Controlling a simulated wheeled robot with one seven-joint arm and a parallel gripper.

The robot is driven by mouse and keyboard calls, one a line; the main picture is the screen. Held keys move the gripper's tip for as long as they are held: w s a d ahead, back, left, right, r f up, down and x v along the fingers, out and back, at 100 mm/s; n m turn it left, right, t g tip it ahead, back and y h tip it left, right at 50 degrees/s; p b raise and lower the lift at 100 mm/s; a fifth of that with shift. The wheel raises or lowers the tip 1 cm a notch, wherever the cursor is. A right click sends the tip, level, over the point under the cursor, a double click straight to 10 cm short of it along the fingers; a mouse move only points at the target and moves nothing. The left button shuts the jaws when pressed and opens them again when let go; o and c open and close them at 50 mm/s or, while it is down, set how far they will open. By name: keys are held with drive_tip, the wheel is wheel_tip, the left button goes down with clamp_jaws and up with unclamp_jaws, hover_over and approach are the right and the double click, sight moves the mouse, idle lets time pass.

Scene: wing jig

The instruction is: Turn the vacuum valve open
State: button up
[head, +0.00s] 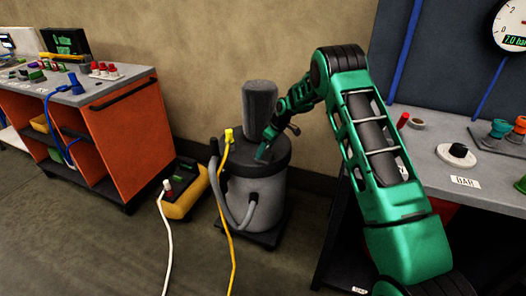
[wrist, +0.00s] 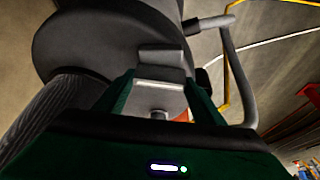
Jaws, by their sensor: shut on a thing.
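The vacuum unit (head: 268,200) is a grey drum with a dark lid and a tall dark cylinder on top. It stands on the floor by the wall; its dark round lid (wrist: 85,45) fills the upper left of the wrist view. My gripper (head: 264,153) reaches down to the lid's right part. In the wrist view, my gripper (wrist: 160,90) has its green fingers on either side of a grey block-shaped handle, the vacuum valve (wrist: 160,56), and is shut on it. The head view does not show the valve clearly, and its turn angle cannot be told.
A yellow-black box (head: 184,190) sits on the floor left of the vacuum unit. A yellow cable (head: 233,240) and a white cable (head: 168,240) cross the floor. An orange cart (head: 130,140) stands left, and a grey workbench (head: 440,150) right.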

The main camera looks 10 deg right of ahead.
drive_tip(key=shift+w+d+r+n+y, duration=0.15)
drive_tip(key=shift+n+y, duration=0.15)
drive_tip(key=shift+n, duration=0.6)
drive_tip(key=shift+d, duration=0.15)
drive_tip(key=o, duration=1)
drive_tip(key=shift+w, duration=0.1)
drive_tip(key=shift+c, duration=0.2)
drive_tip(key=shift+o, duration=0.5)
drive_tip(key=v, duration=1)
drive_tip(key=shift+r, duration=0.3)
drive_tip(key=shift+w+d, duration=0.1)
